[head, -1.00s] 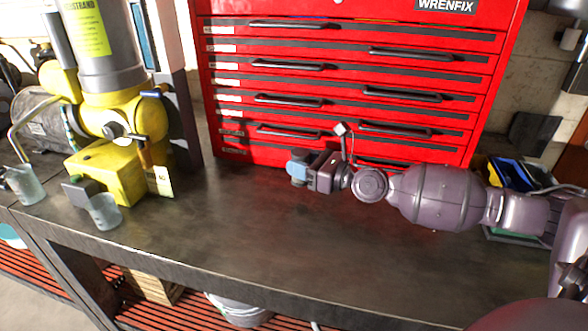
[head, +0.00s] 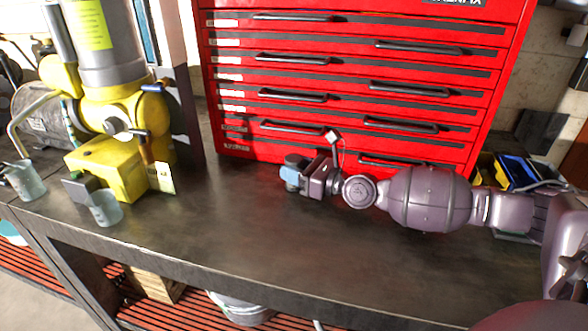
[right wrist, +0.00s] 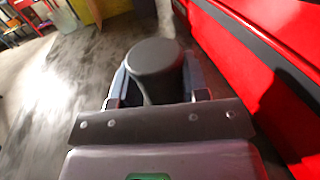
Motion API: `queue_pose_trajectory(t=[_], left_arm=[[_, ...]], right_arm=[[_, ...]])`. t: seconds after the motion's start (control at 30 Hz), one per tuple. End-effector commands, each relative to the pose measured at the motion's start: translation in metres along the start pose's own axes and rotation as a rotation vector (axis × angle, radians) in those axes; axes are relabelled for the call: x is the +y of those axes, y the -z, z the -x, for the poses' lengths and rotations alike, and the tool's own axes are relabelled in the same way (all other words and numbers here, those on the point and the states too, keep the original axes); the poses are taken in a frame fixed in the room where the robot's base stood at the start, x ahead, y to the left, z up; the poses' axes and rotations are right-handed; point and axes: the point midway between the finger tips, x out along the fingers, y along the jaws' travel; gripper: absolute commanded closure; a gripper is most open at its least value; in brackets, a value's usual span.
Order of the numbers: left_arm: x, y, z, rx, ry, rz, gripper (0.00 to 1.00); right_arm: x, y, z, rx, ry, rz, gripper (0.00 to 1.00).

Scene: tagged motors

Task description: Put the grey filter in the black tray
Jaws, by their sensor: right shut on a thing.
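My right gripper (head: 294,173) reaches in from the right and is low over the workbench, in front of the red drawer chest. It is shut on a dark grey, round-topped cylinder, which looks like the grey filter (right wrist: 153,62). In the right wrist view the cylinder sits between the two fingers. In the head view the fingers mostly hide it. I cannot tell from these views whether it touches the bench. I cannot make out the black tray for certain. My left gripper is not in view.
The red drawer chest (head: 350,82) stands close behind my right gripper. A yellow machine (head: 110,165) and a clear beaker (head: 106,210) stand at the left. Blue and yellow items (head: 515,172) lie beyond my right arm. The middle of the workbench (head: 230,215) is bare.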

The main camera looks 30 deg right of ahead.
Motion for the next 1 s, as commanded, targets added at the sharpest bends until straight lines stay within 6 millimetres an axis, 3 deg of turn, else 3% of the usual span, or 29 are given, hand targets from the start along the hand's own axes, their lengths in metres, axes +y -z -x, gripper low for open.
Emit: queue_pose_trajectory(t=[0.1, 0.13, 0.27, 0.67, 1.0], left_arm=[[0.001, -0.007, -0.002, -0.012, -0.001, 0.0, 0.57], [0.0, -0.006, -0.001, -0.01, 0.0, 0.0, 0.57], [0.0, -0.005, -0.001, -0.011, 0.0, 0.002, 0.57], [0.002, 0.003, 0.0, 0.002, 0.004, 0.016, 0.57], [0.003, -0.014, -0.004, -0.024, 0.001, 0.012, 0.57]], right_arm=[[0.0, 0.006, 0.0, 0.002, 0.0, -0.002, 0.87], [0.001, 0.004, 0.0, 0.002, -0.001, -0.002, 0.54], [0.0, 0.003, 0.0, 0.0, 0.0, -0.001, 0.34], [0.0, -0.004, 0.0, -0.003, 0.0, 0.002, 0.33], [-0.001, 0.004, 0.044, 0.007, 0.002, 0.0, 0.33]])
